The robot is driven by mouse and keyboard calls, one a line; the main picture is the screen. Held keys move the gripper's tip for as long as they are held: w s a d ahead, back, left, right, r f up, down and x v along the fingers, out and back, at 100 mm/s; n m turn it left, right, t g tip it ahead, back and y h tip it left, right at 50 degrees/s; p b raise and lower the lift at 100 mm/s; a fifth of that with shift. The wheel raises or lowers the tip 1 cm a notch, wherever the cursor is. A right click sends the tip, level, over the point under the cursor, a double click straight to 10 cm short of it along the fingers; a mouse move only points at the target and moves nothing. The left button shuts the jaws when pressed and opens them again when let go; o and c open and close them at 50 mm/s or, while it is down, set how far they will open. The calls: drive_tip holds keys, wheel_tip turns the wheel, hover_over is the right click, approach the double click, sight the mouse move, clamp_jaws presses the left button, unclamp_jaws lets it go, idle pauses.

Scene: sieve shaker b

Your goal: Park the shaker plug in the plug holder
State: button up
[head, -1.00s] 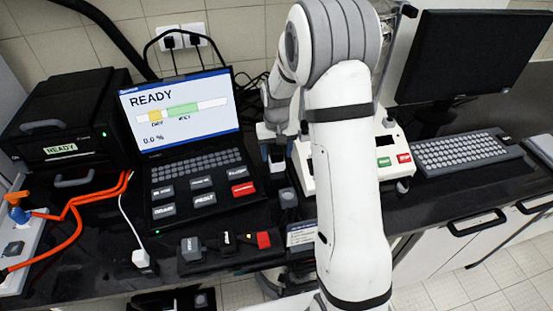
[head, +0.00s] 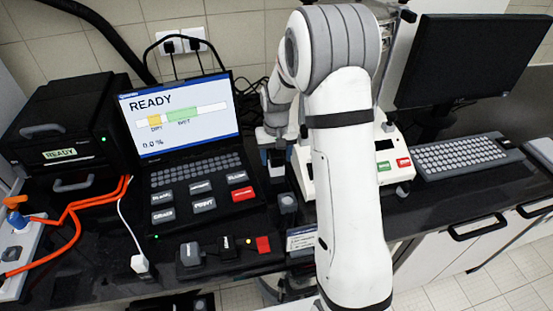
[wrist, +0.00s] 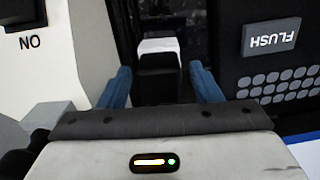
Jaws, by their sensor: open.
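My gripper (head: 275,160) is between the laptop and the white shaker (head: 310,172), partly hidden by my arm in the head view. In the wrist view its two blue fingers (wrist: 159,88) are apart, with nothing gripped. A small dark block with a pale top (wrist: 158,47) stands beyond and between the fingertips. It seems to be the small grey block (head: 288,201) beside the laptop in the head view. I cannot tell whether it is the plug or the holder. A white plug (head: 140,264) on a white cable lies front left of the laptop.
The laptop (head: 195,150) reads READY. A strip of grey, black and red blocks (head: 228,248) lies in front. Orange cables (head: 75,215) run from a power strip (head: 15,250) at the left to a black unit (head: 60,130). A monitor (head: 465,65) and keyboard (head: 462,153) are at the right.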

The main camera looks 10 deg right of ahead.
sight(276, 153)
idle(0.5)
clamp_jaws()
idle(0.4)
drive_tip(key=shift+r, duration=0.15)
drive_tip(key=shift+r+p, duration=1.6)
drive_tip(key=shift+r, duration=1.25)
drive_tip(key=shift+r+p, duration=0.85)
drive_tip(key=shift+r, duration=0.7)
drive_tip(key=shift+s+f, duration=0.1)
drive_tip(key=s+f+b, duration=0.2)
drive_tip(key=s, duration=1.1)
drive_tip(key=shift+s+b, duration=0.35)
drive_tip(key=shift+s, duration=0.05)
